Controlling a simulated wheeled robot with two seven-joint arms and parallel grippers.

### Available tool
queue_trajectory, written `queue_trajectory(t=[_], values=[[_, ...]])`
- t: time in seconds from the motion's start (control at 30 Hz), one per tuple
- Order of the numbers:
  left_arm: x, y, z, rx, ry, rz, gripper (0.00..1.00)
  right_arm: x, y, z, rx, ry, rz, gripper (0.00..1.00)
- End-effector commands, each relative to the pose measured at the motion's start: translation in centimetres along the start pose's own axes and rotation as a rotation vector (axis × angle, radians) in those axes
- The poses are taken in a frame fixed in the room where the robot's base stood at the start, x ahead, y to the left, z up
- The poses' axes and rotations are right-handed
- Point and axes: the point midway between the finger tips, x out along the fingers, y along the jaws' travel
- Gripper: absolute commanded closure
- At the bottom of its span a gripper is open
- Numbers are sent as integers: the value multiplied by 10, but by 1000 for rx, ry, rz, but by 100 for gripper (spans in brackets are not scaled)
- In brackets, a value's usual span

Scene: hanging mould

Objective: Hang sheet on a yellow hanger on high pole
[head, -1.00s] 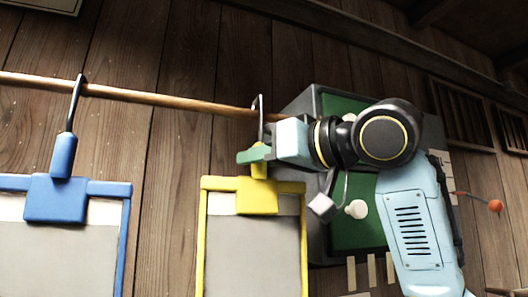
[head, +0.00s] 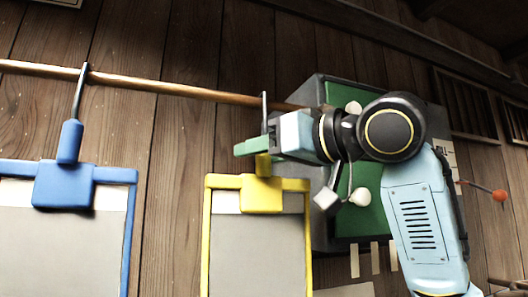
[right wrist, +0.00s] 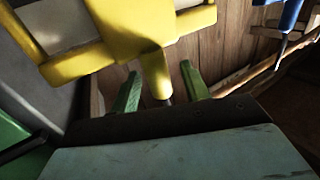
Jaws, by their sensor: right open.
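The yellow hanger (head: 262,193) hangs upright with its dark hook at the high wooden pole (head: 170,88). The hook top shows just above the pole. A grey sheet (head: 258,250) with a white top band is framed below its yellow clamp. My right gripper (head: 258,147) is at the hanger's neck, just under the pole. In the right wrist view its green fingers (right wrist: 161,88) stand apart on either side of the yellow neck, with gaps showing. The hook's far side is hidden. My left gripper is out of view.
A blue hanger (head: 64,185) with its own grey sheet hangs on the pole to the left, with bare wall between the two. A grey box with a green front (head: 370,215) stands behind my right arm. An orange-knobbed lever (head: 499,196) sticks out at the right.

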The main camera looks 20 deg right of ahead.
Motion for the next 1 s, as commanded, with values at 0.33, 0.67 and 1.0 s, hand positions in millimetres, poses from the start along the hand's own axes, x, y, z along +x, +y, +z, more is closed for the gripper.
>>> queue_trajectory(t=[0.33, 0.67, 1.0], values=[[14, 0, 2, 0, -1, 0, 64, -42, 0, 1, -2, 5, 1, 54], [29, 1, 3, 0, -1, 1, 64, -112, 0, 1, -1, 4, 2, 54], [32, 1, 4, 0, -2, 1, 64, -134, 0, 0, 0, 0, 1, 54]])
